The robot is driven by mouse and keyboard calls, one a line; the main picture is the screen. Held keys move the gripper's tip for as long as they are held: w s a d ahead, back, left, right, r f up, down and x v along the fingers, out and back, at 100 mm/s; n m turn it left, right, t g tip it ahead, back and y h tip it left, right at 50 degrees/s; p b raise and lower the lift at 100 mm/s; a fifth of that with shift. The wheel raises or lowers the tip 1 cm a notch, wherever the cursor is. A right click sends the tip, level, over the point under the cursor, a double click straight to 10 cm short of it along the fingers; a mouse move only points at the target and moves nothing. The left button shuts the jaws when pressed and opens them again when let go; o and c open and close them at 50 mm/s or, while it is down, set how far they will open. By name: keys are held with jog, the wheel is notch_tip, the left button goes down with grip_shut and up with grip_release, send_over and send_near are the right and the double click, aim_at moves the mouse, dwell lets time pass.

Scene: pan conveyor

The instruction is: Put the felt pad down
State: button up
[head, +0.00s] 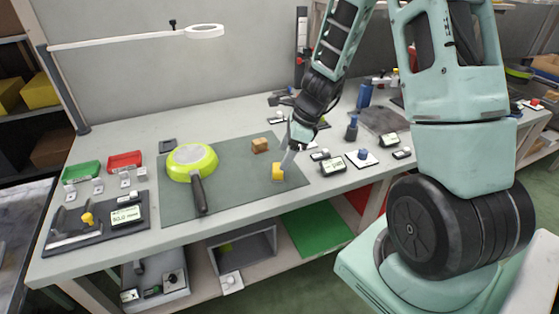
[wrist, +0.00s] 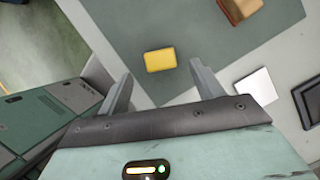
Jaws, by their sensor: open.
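A small yellow pad (head: 277,172), which looks like the felt pad, lies on the grey-green mat (head: 236,190) near its right edge. It also shows in the wrist view (wrist: 160,60), flat on the mat just beyond my fingertips and roughly centred between them. My gripper (head: 287,163) points down at the pad from the upper right. In the wrist view my gripper (wrist: 162,72) has its fingers spread wide with nothing held between them. Whether the fingertips touch the pad cannot be told.
A yellow-green pan (head: 192,160) lies on the mat to the left, handle toward the front. A brown block (head: 260,145) sits behind the pad. Labelled cards (head: 334,167) and small items crowd the table to the right. The mat's front middle is clear.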

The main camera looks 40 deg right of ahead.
jog(key=v, duration=0.6)
jog(key=s+a+r+n+g, duration=0.15)
jog(key=s+a+n, duration=0.25)
jog(key=a+n, duration=0.5)
jog(key=s+a+r+n+g, duration=0.1)
jog(key=s+a+r+n, duration=0.2)
jog(key=a+n, duration=0.6)
jog(key=s+a+r+n+h, duration=0.3)
jog(key=s+a+n, duration=0.7)
jog(key=s+n, duration=0.4)
jog(key=shift+s+n+p, duration=0.25)
jog(key=shift+n+p, duration=0.15)
jog(key=shift+n, duration=0.4)
